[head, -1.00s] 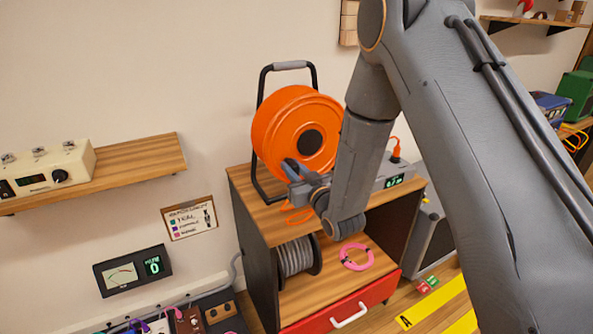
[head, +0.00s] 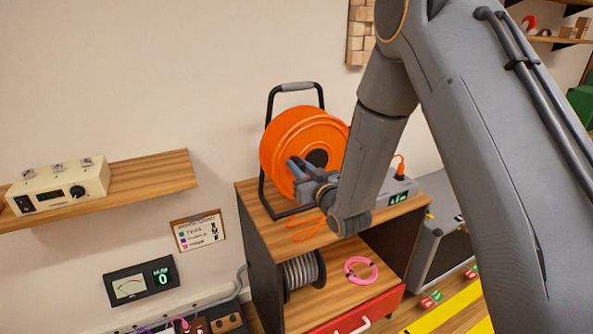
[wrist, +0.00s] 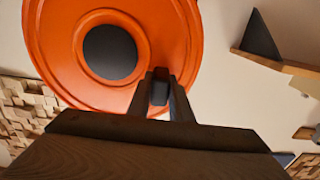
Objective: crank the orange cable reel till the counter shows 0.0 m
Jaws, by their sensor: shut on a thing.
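The orange cable reel (head: 283,140) stands in a black frame with a grey top grip on the wooden cabinet. My gripper (head: 296,168) is in front of the reel's face, at the lower left of its dark hub. In the wrist view my gripper (wrist: 160,88) is shut on a dark crank knob (wrist: 159,92) near the rim of the orange reel (wrist: 60,60). The counter (head: 398,197) is a small green-lit display on a grey box right of the reel; its digits are too small to read surely. Orange cable (head: 308,229) lies on the cabinet top below the gripper.
The cabinet (head: 247,192) has a shelf with a grey cable spool (head: 299,270) and a pink coil (head: 361,270). A wall shelf (head: 160,178) with a cream device is at left. A dark case (head: 436,248) stands right of the cabinet.

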